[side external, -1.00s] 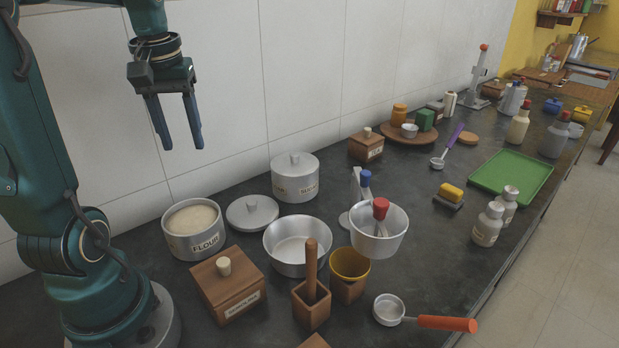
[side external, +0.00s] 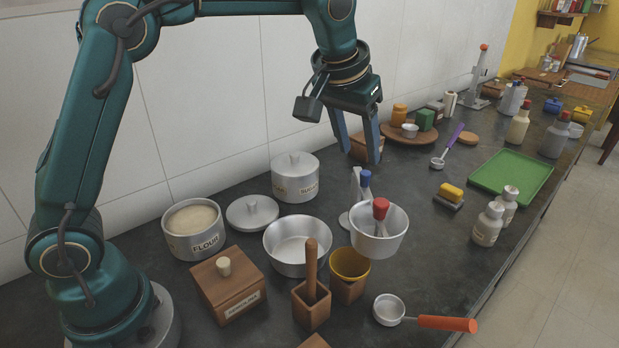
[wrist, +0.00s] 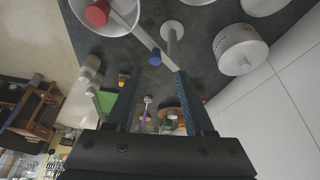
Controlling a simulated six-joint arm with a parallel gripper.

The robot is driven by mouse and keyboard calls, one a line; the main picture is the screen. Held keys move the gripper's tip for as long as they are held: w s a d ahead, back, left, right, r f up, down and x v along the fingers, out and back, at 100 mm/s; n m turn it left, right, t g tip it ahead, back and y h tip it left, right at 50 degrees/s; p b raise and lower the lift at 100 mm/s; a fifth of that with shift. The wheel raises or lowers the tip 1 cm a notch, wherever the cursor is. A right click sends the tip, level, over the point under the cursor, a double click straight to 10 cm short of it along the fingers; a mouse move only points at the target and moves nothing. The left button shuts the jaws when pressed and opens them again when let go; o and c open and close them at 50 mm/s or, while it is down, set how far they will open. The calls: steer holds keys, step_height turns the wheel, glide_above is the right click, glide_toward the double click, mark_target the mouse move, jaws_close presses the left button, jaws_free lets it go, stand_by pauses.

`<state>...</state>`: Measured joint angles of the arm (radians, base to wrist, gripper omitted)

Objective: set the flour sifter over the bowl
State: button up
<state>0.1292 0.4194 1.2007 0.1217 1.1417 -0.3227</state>
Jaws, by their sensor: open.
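What looks like the flour sifter (side external: 391,241) is a pale metal cup with a red knob, right of the bowl in the side view; it shows at the top of the wrist view (wrist: 127,10). A slim post with a blue top (side external: 365,179) stands close behind it; whether they are joined I cannot tell. The wide metal bowl (side external: 298,247) sits on the counter and looks empty. My gripper (side external: 360,156) is open and empty, fingers pointing down, above and behind the blue-topped post. In the wrist view its fingers (wrist: 159,75) spread beyond the blue top.
A yellow cup on a wooden block (side external: 349,266) and a wooden holder with a stick (side external: 311,300) crowd the bowl's front right. A flour canister (side external: 193,240), loose lid (side external: 252,212) and sugar canister (side external: 296,186) stand left and behind. An orange-handled scoop (side external: 445,323) lies in front.

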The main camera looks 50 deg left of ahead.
mark_target(366, 173)
steer(key=shift+d+f, duration=0.25)
steer(key=shift+d, duration=0.15)
steer(key=shift+x, duration=2.35)
jaws_close()
steer(key=shift+d, duration=0.1)
